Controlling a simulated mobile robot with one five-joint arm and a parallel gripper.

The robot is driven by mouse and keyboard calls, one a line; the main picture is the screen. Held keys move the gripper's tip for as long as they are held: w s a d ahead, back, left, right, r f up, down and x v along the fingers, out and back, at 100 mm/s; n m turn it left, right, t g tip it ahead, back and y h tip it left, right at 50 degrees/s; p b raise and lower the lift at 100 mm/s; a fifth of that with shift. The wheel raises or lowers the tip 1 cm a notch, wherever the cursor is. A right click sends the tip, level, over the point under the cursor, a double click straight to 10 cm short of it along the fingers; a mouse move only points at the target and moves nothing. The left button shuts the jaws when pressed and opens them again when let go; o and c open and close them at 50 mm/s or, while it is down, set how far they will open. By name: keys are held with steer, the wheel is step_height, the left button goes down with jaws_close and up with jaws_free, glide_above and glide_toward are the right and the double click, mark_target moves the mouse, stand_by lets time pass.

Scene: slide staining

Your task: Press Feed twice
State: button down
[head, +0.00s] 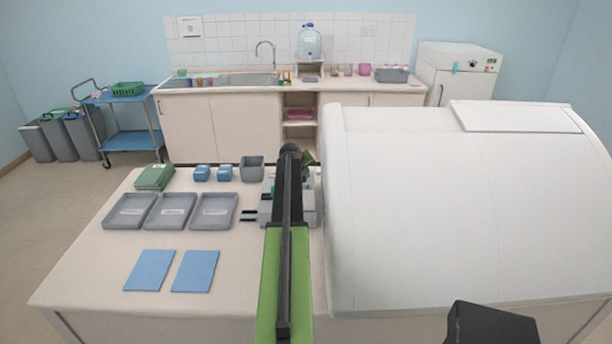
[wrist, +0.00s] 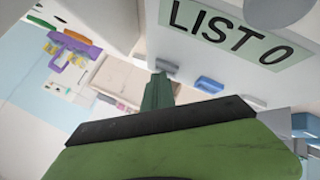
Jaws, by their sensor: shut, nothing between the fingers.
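A pale grey device shows in the wrist view (wrist: 190,40), with a light green display (wrist: 235,30) reading "LIST 0". A blue button (wrist: 209,84) and a grey button (wrist: 167,66) are on its face near my gripper. No Feed label is readable. My gripper (wrist: 158,90) is shut and empty, its green tip pointing toward the device beside the grey button. I cannot tell whether it touches. In the head view a grey machine (head: 306,207) on the table is partly hidden behind my arm.
Three grey trays (head: 171,228), two blue mats (head: 149,270), a green stack (head: 155,177), small blue boxes (head: 202,173) and a grey bin (head: 252,169) are on the table. A large white hood (head: 450,200) fills the right side.

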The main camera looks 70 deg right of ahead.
steer(key=shift+r, duration=0.1)
steer(key=shift+r+p, duration=0.65)
steer(key=shift+p, duration=0.1)
step_height(320, 180, up, 5)
steer(key=p, duration=0.5)
steer(key=shift+r, duration=0.1)
